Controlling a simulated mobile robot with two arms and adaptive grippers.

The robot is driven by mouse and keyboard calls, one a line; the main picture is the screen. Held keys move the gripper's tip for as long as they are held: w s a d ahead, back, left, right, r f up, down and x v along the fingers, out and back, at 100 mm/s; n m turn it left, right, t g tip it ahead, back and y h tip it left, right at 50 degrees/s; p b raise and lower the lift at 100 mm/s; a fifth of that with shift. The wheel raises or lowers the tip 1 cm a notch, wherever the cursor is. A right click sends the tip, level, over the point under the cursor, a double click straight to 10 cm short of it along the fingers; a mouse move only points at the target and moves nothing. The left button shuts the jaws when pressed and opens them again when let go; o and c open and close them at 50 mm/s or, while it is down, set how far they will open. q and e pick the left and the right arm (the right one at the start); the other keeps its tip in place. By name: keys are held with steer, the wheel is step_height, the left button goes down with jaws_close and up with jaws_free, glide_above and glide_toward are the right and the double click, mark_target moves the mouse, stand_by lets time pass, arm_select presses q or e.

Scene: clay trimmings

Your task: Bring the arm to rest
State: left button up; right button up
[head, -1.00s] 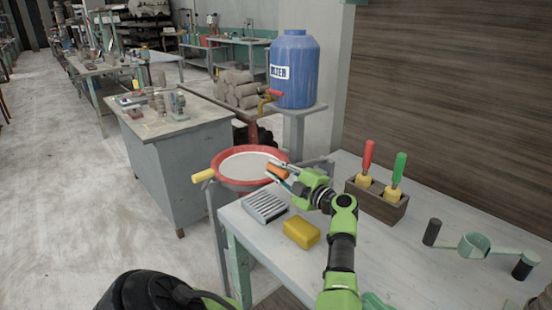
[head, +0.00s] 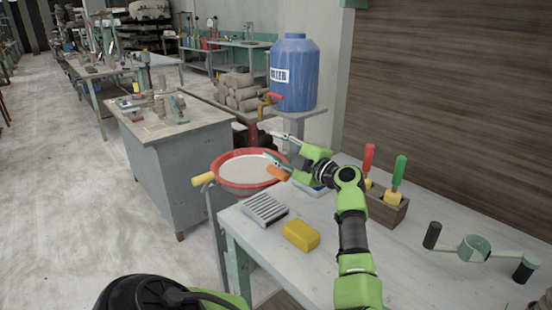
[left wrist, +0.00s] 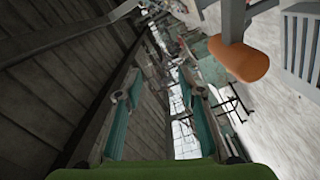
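My left gripper (head: 270,146) is raised over the right rim of the red basin, beyond the table's back edge. Its two fingers are spread apart; the left wrist view shows nothing between the fingertips (left wrist: 160,75). An orange handle-like piece (head: 278,173) sits just below the gripper by the basin's right side. It also shows in the left wrist view (left wrist: 240,60), outside the fingers and apart from them. My right gripper is in neither view.
The pale table (head: 330,255) holds a grey ribbed piece (head: 264,208), a yellow block (head: 301,235), a wooden holder (head: 388,212) with red- and green-handled tools, and a green ring-shaped tool (head: 474,248). The red basin (head: 222,160) and blue water barrel (head: 294,72) stand behind.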

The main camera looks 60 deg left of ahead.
arm_select(q)
steer(key=shift+r, duration=0.55)
